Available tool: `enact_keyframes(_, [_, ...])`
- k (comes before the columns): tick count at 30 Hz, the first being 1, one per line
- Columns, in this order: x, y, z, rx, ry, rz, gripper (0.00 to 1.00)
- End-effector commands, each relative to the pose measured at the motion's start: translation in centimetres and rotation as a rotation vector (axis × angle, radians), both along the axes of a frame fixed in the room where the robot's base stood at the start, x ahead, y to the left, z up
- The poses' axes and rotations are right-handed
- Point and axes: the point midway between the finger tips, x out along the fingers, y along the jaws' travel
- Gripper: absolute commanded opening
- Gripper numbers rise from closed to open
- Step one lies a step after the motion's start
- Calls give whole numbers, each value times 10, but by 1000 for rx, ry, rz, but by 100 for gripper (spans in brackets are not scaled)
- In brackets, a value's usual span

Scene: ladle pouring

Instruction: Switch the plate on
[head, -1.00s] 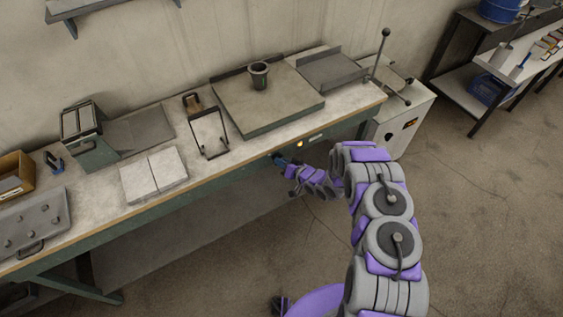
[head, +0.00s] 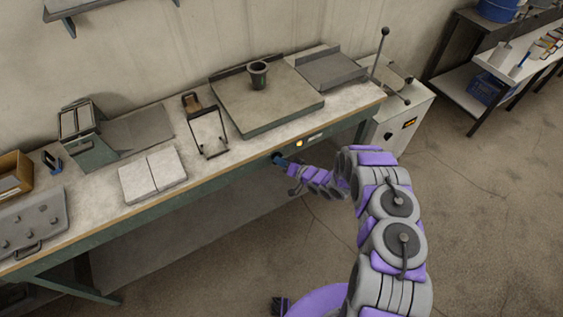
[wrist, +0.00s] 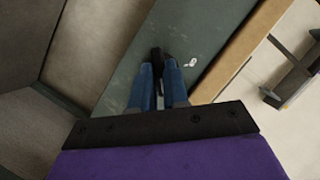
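The plate (head: 268,108) is a raised, flat square slab on the workbench, with a dark cup (head: 258,75) standing on it. Below it, the green front panel of the bench (wrist: 125,75) fills much of the wrist view. My gripper (head: 279,159) is at this panel. In the wrist view my gripper's blue fingers (wrist: 159,72) lie close on both sides of a small black knob (wrist: 157,55) and appear shut on it. The panel looks tilted in that view. A small lit lamp (head: 299,143) shows on the panel to the right of my gripper.
A wire-handled frame (head: 208,133), pale tiles (head: 152,177) and a studded grey block (head: 34,223) lie on the bench left of the plate. A cabinet with a lever (head: 402,122) stands at its right end. The floor in front is open.

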Motion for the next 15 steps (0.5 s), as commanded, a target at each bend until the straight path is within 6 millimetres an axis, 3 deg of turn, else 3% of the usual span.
enact_keyframes(8, [-1,-1,0,-1,0,-2,39])
enact_keyframes(15, [-1,-1,1,-1,-1,-1,39])
